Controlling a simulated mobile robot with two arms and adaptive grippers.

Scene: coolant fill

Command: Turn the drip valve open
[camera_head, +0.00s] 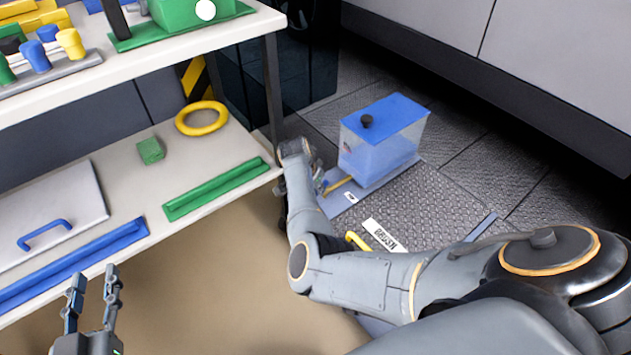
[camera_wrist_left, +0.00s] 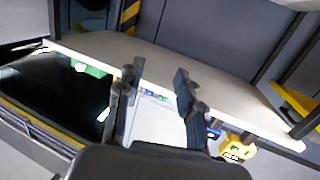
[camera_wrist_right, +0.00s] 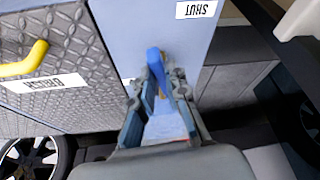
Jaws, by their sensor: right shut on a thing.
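The drip valve's blue lever (camera_wrist_right: 154,66) stands between the fingers of my right gripper (camera_wrist_right: 161,88) in the right wrist view. The gripper is shut on it. A plate reading SHUT (camera_wrist_right: 197,9) is on the pale blue panel beyond it. In the head view my right gripper (camera_head: 297,180) is low beside the clear tank (camera_head: 380,145) of blue liquid with a blue lid, and the arm partly hides the valve.
The shelf (camera_head: 195,150) on the left holds a yellow ring (camera_head: 201,118), a green block (camera_head: 150,151) and blue and green rails. A yellow handle (camera_wrist_right: 24,62) with a label sits on the ribbed panel beside the valve. The brown floor before the shelf is clear.

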